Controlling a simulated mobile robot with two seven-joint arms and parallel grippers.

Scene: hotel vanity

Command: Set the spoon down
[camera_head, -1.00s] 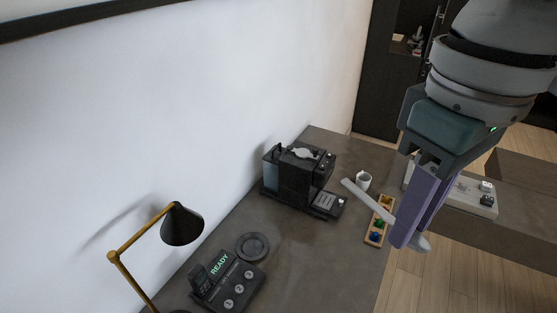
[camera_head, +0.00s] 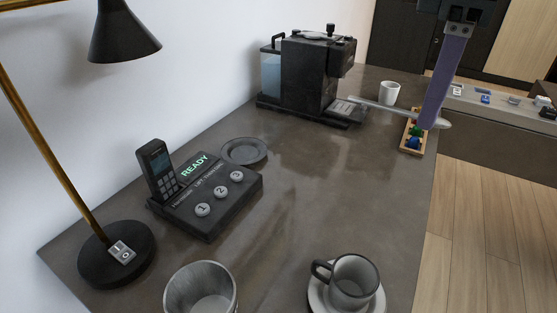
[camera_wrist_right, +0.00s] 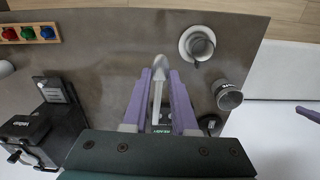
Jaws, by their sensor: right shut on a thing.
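My right gripper (camera_head: 432,118) is shut on the spoon (camera_head: 385,106), a long light-grey piece held roughly level beside the white cup and in front of the coloured-pod tray in the head view. In the right wrist view the spoon (camera_wrist_right: 158,92) lies between the two purple fingers, with its bowl pointing away from the palm. Whether it touches the counter (camera_head: 300,165) is unclear. A purple fingertip at the right edge of the wrist view looks like my left gripper (camera_wrist_right: 308,114); its jaws cannot be judged.
A dark-handled cup (camera_head: 352,272) stands on a saucer (camera_head: 316,296) at the front, beside a grey tumbler (camera_head: 200,290). A coffee machine (camera_head: 305,75), white cup (camera_head: 389,93) and pod tray (camera_head: 405,146) stand farther back. Phone base (camera_head: 215,205), round dish (camera_head: 244,151) and lamp (camera_head: 118,260) are left. The mid-counter is clear.

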